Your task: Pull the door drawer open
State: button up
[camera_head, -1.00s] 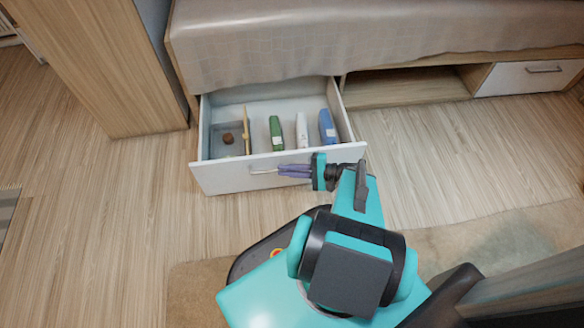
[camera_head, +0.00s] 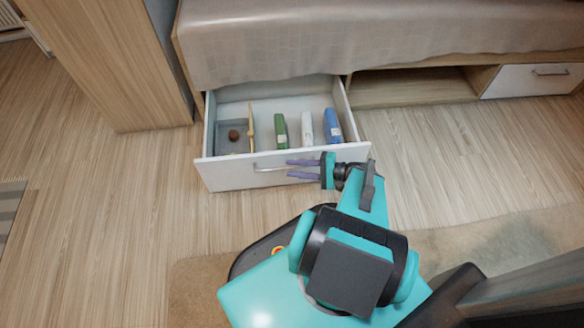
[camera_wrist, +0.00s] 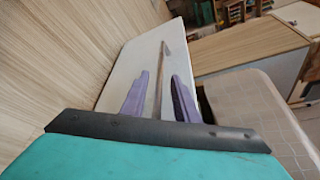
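The drawer (camera_head: 230,177) under the bed is pulled out, with its inside showing from above in the head view. Its white front also shows in the wrist view (camera_wrist: 126,68). The thin metal handle (camera_head: 266,168) runs across the front and shows in the wrist view as a bar (camera_wrist: 163,58) between the purple fingers. My gripper (camera_head: 289,170) is at the right part of the handle. Its two fingers stand apart on either side of the bar, with a gap visible to each. Part of the handle is hidden by the fingers in the head view.
Inside the drawer are a green item (camera_head: 281,130), a white item (camera_head: 307,128), a blue item (camera_head: 332,126) and a small brown round thing (camera_head: 233,134). A wooden cabinet (camera_head: 110,60) stands at left. An open shelf and another closed white drawer (camera_head: 530,80) are at right.

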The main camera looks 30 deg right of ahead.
jog(key=p+v, duration=0.3)
jog(key=v, duration=0.9)
jog(key=shift+s, duration=0.2)
dwell(0.5)
